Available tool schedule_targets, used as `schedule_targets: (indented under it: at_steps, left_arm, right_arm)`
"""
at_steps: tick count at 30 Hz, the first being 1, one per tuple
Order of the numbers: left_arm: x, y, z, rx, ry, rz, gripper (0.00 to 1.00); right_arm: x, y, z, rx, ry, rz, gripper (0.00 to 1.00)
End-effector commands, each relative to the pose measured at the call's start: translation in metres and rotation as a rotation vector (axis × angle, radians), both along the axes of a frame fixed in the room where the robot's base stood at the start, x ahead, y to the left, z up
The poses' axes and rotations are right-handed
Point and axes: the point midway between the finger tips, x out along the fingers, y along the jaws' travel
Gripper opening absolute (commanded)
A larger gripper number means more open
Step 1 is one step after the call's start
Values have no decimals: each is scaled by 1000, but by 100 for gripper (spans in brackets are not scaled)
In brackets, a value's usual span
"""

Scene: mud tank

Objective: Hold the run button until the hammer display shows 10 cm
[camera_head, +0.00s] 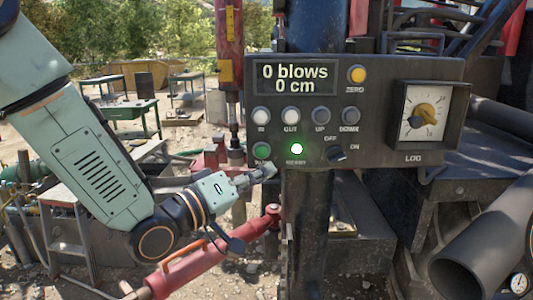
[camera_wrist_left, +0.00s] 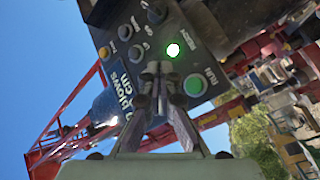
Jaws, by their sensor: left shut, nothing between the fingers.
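The dark control panel (camera_head: 380,75) stands ahead of me. Its hammer display (camera_head: 294,78) reads "0 blows 0 cm"; the display shows partly in the left wrist view (camera_wrist_left: 124,88). The green run button (camera_head: 261,150) is at the panel's lower left, and it also shows in the left wrist view (camera_wrist_left: 195,85). My left gripper (camera_head: 268,170) is shut and empty, just below and slightly right of the run button in the head view. In the left wrist view its fingertips (camera_wrist_left: 158,68) lie left of the button, not over it. My right gripper is not in view.
The ready lamp (camera_head: 297,149) glows bright green beside the run button. Nearby are the yellow zero button (camera_head: 357,75), several grey buttons, the off/on switch (camera_head: 337,154) and the log dial (camera_head: 422,116). A red cylinder (camera_head: 205,260) lies below my left arm.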

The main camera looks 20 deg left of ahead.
Motion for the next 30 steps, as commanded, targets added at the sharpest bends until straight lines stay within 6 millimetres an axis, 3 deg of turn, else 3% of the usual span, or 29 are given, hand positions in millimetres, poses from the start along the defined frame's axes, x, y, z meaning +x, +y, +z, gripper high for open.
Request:
schedule_targets:
  at_steps: [9, 15, 30]
  left_arm:
    - [38, 13, 0, 0, 0, 2, 0]
    - [53, 17, 0, -1, 1, 1, 0]
    - [57, 18, 0, -2, 1, 1, 0]
  right_arm:
    - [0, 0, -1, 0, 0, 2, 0]
    - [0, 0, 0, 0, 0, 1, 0]
    - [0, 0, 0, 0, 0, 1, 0]
